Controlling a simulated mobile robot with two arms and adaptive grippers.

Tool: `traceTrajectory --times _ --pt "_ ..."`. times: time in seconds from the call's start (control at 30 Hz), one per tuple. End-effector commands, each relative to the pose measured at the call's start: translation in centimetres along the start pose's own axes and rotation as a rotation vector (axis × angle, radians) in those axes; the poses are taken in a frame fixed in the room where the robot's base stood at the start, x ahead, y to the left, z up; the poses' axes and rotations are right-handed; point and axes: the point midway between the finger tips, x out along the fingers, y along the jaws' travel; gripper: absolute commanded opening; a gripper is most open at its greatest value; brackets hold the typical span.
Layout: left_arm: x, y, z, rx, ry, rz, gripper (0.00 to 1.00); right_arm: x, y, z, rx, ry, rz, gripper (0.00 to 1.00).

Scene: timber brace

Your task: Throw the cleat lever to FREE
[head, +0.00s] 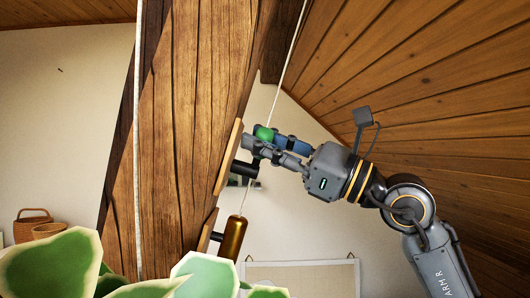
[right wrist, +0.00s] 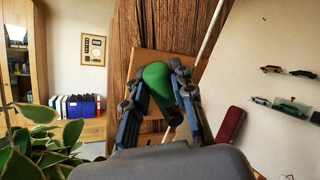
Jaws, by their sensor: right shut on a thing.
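The cleat lever's green knob (head: 264,133) shows beside the edge of the timber brace (head: 190,120). A light wooden plate (head: 228,160) is fixed to the brace behind the knob. My right gripper (head: 260,142) is shut on the green knob, which also shows between its fingers in the right wrist view (right wrist: 158,78). The fingers hide much of the lever, and I cannot read any FREE marking. A black peg (head: 240,169) sticks out just below the fingers. My left gripper is not in view.
A pale rope (head: 292,45) runs up past the gripper, and another (head: 137,130) crosses the brace. A brass cylinder (head: 233,238) hangs below the plate. A leafy plant (head: 55,265) fills the lower left. The sloping plank ceiling (head: 430,70) is close to my right arm.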

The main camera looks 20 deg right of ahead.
Motion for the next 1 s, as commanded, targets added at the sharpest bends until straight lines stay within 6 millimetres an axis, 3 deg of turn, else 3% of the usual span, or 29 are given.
traceTrajectory --times 0.57,0.6,0.7,1.0 --pt "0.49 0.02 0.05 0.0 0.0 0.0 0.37 -0.04 0.27 -0.05 -0.033 -0.01 -0.002 0.0" --pt "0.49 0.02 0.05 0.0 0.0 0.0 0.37 -0.04 0.28 -0.06 -0.033 -0.01 -0.002 0.28" --pt "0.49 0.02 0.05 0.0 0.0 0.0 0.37 -0.04 0.28 -0.06 -0.033 -0.011 -0.002 0.48" --pt "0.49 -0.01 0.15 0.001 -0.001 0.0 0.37 -0.1 0.23 -0.04 -0.031 -0.011 -0.002 0.48"
